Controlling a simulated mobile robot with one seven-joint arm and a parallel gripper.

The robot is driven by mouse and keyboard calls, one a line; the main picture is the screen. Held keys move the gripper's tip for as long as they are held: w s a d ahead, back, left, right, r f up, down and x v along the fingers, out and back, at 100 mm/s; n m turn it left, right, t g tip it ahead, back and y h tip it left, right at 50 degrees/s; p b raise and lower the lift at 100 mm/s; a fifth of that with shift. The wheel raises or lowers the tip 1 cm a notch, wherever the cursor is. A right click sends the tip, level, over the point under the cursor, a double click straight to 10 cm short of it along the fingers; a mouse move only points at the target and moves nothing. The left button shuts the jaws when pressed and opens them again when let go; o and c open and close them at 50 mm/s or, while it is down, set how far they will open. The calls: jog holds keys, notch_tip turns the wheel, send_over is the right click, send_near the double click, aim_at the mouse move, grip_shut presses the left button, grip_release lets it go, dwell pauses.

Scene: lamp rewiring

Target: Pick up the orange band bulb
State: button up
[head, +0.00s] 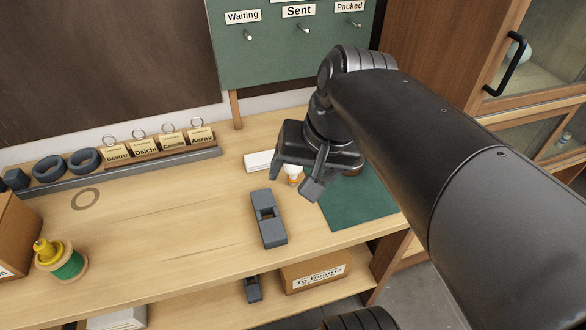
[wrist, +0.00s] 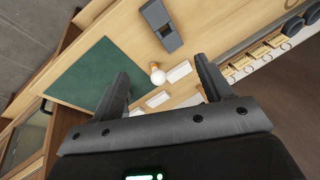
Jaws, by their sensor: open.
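The orange band bulb (head: 293,172) is a small white bulb with an orange band, on the workbench next to the green mat. In the head view my gripper partly hides it. My gripper (head: 294,180) is open and empty, with its fingers above and to either side of the bulb in the picture. In the wrist view the bulb (wrist: 157,76) shows between the two open fingertips (wrist: 161,70), beyond them and apart from both.
A white block (head: 258,160) lies left of the bulb. A dark grey holder (head: 269,232) stands in front. The green mat (head: 345,212) lies right. A tagged rack (head: 160,149), dark rings (head: 83,161) and a green spool (head: 68,265) are left.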

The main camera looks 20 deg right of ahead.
jog(key=w+d+m+y, duration=0.2)
jog(key=w+m+y, duration=0.7)
jog(key=w+m, duration=0.15)
jog(key=w+d+m+t+y, duration=0.4)
jog(key=w+d+m+t, duration=0.25)
jog(key=d+m, duration=0.4)
jog(key=n, duration=0.2)
send_near(293, 172)
jog(key=w, duration=0.3)
jog(key=shift+w+r+g, duration=0.15)
jog(key=shift+w+g, duration=0.2)
jog(key=x, duration=1)
jog(key=shift+w+a, duration=0.1)
jog(key=shift+a, duration=0.3)
jog(key=shift+c, duration=0.4)
jog(key=c, duration=1)
